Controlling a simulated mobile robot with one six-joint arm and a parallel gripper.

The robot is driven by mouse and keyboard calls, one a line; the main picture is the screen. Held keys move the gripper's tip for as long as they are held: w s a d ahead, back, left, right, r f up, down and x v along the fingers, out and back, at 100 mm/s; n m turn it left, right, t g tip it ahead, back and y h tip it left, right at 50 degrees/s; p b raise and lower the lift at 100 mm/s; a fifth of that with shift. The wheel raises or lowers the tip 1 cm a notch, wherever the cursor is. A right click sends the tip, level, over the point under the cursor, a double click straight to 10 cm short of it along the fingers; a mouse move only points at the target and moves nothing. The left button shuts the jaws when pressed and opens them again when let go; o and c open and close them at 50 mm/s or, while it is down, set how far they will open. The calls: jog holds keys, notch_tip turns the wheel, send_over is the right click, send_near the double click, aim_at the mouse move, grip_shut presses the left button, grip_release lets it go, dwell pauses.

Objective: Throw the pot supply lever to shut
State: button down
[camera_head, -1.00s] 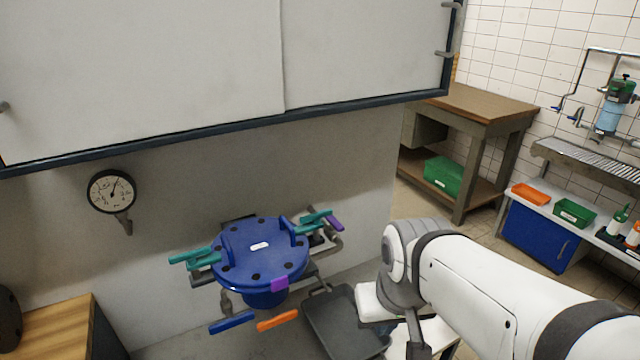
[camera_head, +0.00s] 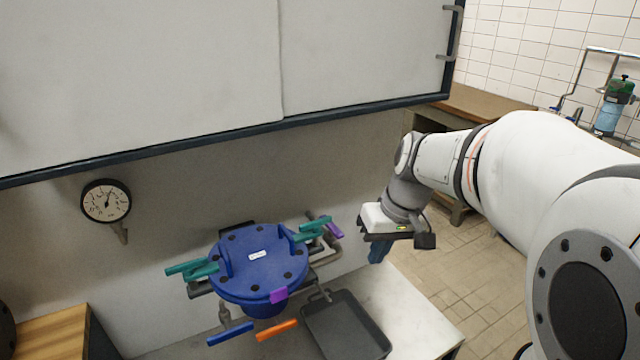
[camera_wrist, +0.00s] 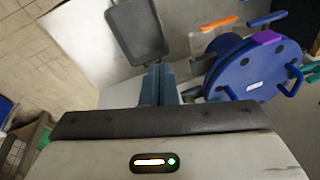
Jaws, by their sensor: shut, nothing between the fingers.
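A blue lidded pot (camera_head: 262,265) with a bolted lid stands on the pale bench by the wall. Around it are coloured lever handles: teal at left (camera_head: 192,268), teal at right (camera_head: 308,229), purple at right (camera_head: 331,227), blue in front (camera_head: 229,334) and orange in front (camera_head: 276,330). No readable label shows which one is the pot supply lever. My gripper (camera_head: 377,254) is to the right of the pot, above the bench, pointing down, shut and empty. Its blue fingers (camera_wrist: 158,84) are together in the wrist view, apart from the pot (camera_wrist: 248,70) and the orange lever (camera_wrist: 219,23).
A dark grey tray (camera_head: 346,324) lies on the bench right of the pot. A pressure gauge (camera_head: 105,201) is on the wall at left. A large pale cabinet (camera_head: 150,75) overhangs the bench. Bare bench (camera_head: 410,310) lies right of the tray.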

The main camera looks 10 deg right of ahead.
jog(key=w+d+f+n+y+p, duration=0.1)
jog(key=w+d+n+y, duration=0.3)
jog(key=w, duration=0.7)
jog(key=w+d+f+y, duration=0.1)
jog(key=w+d, duration=0.4)
jog(key=w, duration=0.5)
jog(key=p, duration=0.3)
send_near(331, 231)
notch_tip(331, 231, down, 5)
jog(key=w, duration=0.1)
jog(key=shift+a+f, duration=0.3)
jog(key=shift+a, duration=0.05)
jog(key=shift+a+t, duration=0.1)
jog(key=shift+t, duration=0.2)
